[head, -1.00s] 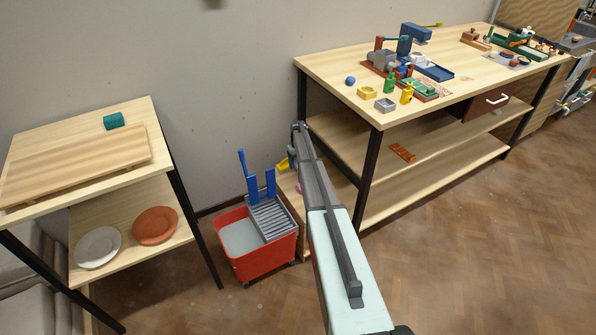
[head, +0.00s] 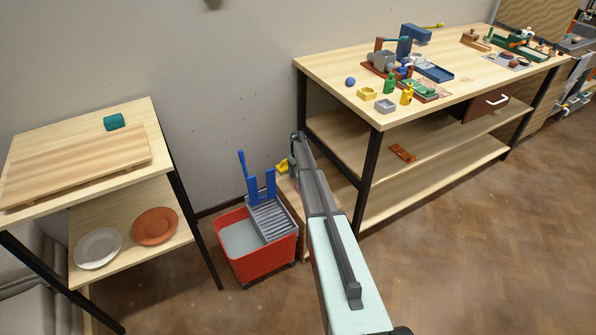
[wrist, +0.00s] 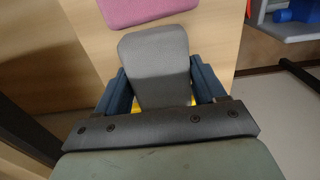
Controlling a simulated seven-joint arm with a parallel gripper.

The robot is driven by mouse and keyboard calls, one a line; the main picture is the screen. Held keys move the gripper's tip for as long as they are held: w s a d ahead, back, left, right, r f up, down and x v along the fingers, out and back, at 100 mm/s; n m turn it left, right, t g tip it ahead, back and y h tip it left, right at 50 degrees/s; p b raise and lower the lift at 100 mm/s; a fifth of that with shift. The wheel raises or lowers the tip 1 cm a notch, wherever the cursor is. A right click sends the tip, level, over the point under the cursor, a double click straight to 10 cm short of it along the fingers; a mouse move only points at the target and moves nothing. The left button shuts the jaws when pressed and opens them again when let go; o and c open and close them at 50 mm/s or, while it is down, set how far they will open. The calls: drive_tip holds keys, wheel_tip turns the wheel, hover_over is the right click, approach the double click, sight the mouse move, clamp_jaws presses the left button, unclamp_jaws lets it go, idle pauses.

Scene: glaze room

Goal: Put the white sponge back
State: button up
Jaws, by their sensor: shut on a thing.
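My gripper (wrist: 162,88) is shut on a flat slab with rounded corners, which I take to be the white sponge (wrist: 154,62). It looks grey in the shade and stands out between the two blue fingers. A little yellow shows beside its lower end; I cannot tell what it belongs to. In the head view a yellow part (head: 283,168) shows at the end of my arm, above the low wooden stand, and the sponge cannot be made out. A pink slab (wrist: 146,10) lies on the wooden surface just beyond the held sponge.
A red mop bucket (head: 262,261) with a grey wringer stands left of my arm. A workbench (head: 335,75) with shelves is close on the right. A wooden table (head: 140,108) is at the left. The floor at right is clear.

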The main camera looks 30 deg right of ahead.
drive_tip(key=shift+f, duration=0.35)
drive_tip(key=o, duration=1)
wheel_tip(320, 180, up, 13)
drive_tip(key=shift+r, duration=0.1)
idle(0.6)
